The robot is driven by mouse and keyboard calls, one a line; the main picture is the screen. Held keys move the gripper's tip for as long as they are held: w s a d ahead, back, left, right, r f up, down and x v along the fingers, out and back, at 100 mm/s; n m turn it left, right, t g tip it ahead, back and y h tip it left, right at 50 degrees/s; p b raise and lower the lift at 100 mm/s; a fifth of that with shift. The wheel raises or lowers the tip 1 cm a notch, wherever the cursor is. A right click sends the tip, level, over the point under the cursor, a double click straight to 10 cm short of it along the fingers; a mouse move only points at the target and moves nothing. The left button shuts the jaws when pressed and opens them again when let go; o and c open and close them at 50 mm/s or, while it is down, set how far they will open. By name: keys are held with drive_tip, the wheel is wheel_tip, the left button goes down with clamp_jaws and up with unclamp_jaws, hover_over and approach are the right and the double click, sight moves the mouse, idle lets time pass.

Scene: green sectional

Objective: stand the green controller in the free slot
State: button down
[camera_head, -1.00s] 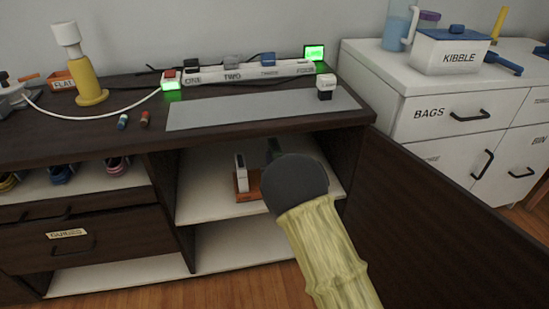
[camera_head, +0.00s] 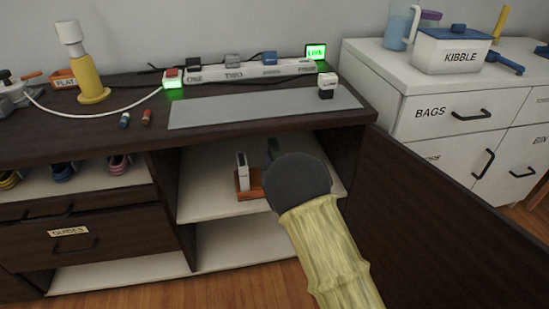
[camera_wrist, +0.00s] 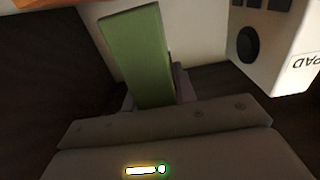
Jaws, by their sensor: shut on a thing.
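The green controller (camera_wrist: 140,55) is a flat green bar in the wrist view, held between the fingers of my gripper (camera_wrist: 155,95) and reaching away from them. A brown wooden stand (camera_head: 250,192) sits on the cabinet's upper shelf, left of my wrist. A white controller (camera_head: 242,172) stands upright in its left part. My wrist covers the stand's right side, so the free slot is not clearly visible.
The white shelf (camera_head: 205,205) has a dark side wall and the countertop (camera_head: 350,125) above it. An open dark door (camera_head: 430,220) stands at the right. In the wrist view a white block marked PAD (camera_wrist: 285,50) is close on the right.

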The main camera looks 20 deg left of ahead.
drive_tip(key=shift+w+d, duration=0.25)
drive_tip(key=shift+w, duration=0.05)
drive_tip(key=shift+s, duration=0.1)
idle(1.0)
drive_tip(key=shift+f+b, duration=1.45)
drive_tip(key=shift+f, duration=0.55)
drive_tip(key=c, duration=1)
unclamp_jaws()
drive_tip(key=shift+c, duration=0.2)
drive_tip(key=p+v, duration=0.5)
drive_tip(key=v, duration=1.2)
drive_tip(key=shift+s+p, duration=0.2)
drive_tip(key=shift+p, duration=0.2)
